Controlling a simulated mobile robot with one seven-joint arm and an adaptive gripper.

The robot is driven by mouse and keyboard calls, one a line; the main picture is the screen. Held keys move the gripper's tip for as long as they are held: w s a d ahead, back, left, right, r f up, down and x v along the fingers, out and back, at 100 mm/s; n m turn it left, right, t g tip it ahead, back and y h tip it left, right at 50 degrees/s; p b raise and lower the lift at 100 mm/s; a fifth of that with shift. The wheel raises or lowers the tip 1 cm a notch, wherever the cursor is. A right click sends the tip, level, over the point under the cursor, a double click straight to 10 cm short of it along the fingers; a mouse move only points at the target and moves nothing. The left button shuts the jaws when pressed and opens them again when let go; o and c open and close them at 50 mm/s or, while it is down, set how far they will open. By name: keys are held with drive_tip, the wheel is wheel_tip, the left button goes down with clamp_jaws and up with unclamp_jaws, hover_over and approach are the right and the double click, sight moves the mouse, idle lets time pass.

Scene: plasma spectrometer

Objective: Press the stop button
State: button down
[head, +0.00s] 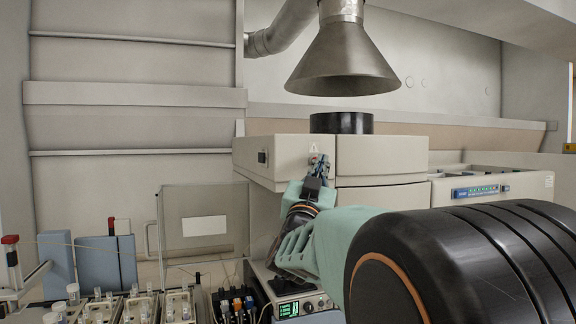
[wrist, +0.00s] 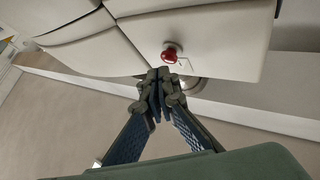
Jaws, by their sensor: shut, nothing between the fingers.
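The stop button is a red, round-headed knob (wrist: 170,54) on the pale front panel of the spectrometer (wrist: 220,45) in the wrist view. In the head view the spectrometer (head: 382,155) stands at the centre right, and a small bit of red shows beside my gripper tip. My gripper (wrist: 160,76) has its fingers together and empty. Its tips appear just below the button in the wrist view, close to it; I cannot tell whether they touch it. In the head view my gripper (head: 319,163) is at the panel and partly hides the button area.
A metal exhaust hood (head: 345,62) hangs above the black chimney (head: 341,123). A clear guarded sampler box (head: 205,225) stands to the left, with vial racks (head: 140,308) at the lower left. A lit control unit (head: 297,306) sits below my arm.

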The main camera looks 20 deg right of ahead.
drive_tip(key=shift+s, duration=0.2)
drive_tip(key=s+b, duration=0.2)
drive_tip(key=s, duration=0.3)
drive_tip(key=shift+d, duration=0.15)
idle(0.3)
drive_tip(key=shift+s+r, duration=0.1)
drive_tip(key=shift+r, duration=0.05)
idle(0.4)
